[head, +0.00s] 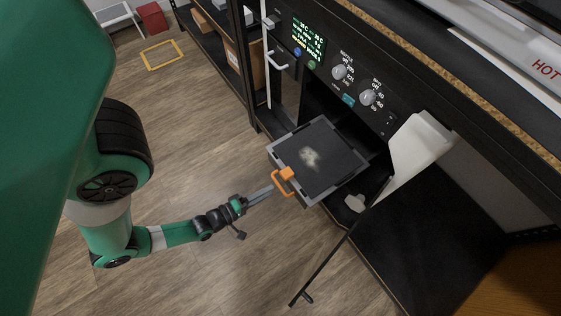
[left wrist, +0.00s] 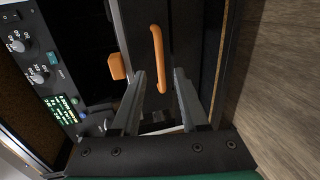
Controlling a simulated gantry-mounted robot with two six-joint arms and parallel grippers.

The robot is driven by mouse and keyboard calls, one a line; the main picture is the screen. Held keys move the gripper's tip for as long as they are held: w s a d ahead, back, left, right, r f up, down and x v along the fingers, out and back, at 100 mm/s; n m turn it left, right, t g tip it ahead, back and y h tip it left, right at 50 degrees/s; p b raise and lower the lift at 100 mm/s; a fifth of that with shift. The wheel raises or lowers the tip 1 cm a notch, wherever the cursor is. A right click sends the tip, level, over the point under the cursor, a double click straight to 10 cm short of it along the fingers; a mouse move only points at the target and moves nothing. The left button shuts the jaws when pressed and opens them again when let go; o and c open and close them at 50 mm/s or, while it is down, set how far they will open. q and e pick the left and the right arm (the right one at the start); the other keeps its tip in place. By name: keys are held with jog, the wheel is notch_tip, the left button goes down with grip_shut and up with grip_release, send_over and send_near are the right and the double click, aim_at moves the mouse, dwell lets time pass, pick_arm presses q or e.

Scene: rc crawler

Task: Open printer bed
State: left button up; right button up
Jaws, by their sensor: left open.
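The printer bed (head: 328,160), a dark square plate in a grey frame with a pale smudge on top, sticks out of the printer's lower opening in the head view. An orange handle (head: 284,181) is on its front edge; it also shows in the left wrist view (left wrist: 157,55). My left gripper (head: 271,189) is open at the handle. In the left wrist view its two fingers (left wrist: 159,76) stand on either side of the handle's lower end, with gaps; contact cannot be made out. My right gripper is not in view.
The printer's control panel (head: 340,66) with knobs and a green display is above the bed. A dark open door (head: 330,262) with a small handle stands to the lower right. A white part (head: 412,150) is right of the bed. The wooden floor (head: 195,150) is mostly clear.

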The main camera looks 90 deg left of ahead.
pick_arm(q)
jog(key=v, duration=0.7)
jog(key=shift+p, duration=0.4)
jog(key=shift+d, duration=0.15)
